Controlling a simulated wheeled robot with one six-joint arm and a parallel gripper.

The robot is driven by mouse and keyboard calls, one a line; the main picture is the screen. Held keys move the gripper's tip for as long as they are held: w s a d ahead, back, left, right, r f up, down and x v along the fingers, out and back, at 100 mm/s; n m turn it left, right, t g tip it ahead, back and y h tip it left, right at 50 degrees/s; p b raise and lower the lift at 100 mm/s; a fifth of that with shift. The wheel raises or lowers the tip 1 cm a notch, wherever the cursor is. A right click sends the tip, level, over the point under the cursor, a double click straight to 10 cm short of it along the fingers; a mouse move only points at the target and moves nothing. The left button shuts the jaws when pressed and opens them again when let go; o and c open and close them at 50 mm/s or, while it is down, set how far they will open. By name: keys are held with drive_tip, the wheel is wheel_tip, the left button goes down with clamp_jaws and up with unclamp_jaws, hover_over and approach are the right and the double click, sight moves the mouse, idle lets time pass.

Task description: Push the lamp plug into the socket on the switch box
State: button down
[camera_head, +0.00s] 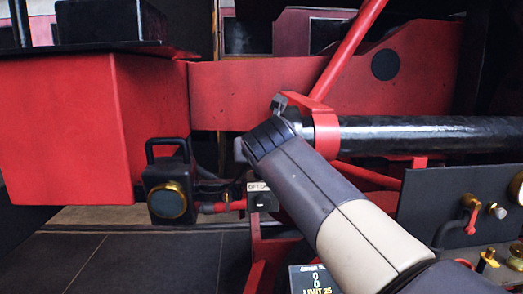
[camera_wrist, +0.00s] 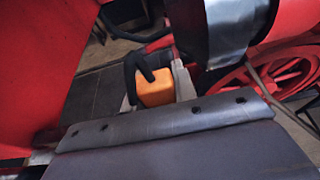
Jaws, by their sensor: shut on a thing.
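My gripper (camera_head: 256,130) reaches in from the lower right in the head view, above and just behind the switch box. In the wrist view my gripper (camera_wrist: 157,90) is shut on an orange plug (camera_wrist: 154,88), with a grey finger on either side. A thick black cable curls over the plug. The plug is hidden in the head view. The black lamp (camera_head: 168,196), with a handle and a brass-ringed lens, stands left of the switch box. The switch box (camera_head: 262,196) is small and dark with a pale label on top. I cannot make out its socket.
A large red block (camera_head: 75,130) fills the left. A dark shiny cylinder (camera_head: 430,134) and a slanted red bar (camera_head: 350,48) lie close to my gripper. A dark panel with valves (camera_head: 455,212) stands at the right. A red spoked wheel (camera_wrist: 278,82) shows in the wrist view.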

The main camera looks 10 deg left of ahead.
drive_tip(key=shift+f, duration=0.2)
idle(0.3)
drive_tip(key=c, duration=1.1)
unclamp_jaws()
drive_tip(key=shift+o, duration=0.2)
drive_tip(key=b+v, duration=0.2)
drive_tip(key=v, duration=0.9)
drive_tip(key=shift+w+a+f, duration=0.1)
drive_tip(key=shift+w, duration=0.05)
drive_tip(key=p+x, duration=0.2)
drive_tip(key=x, duration=0.8)
drive_tip(key=shift+w, duration=0.4)
drive_tip(key=shift+s+r, duration=0.1)
drive_tip(key=shift+r, duration=0.2)
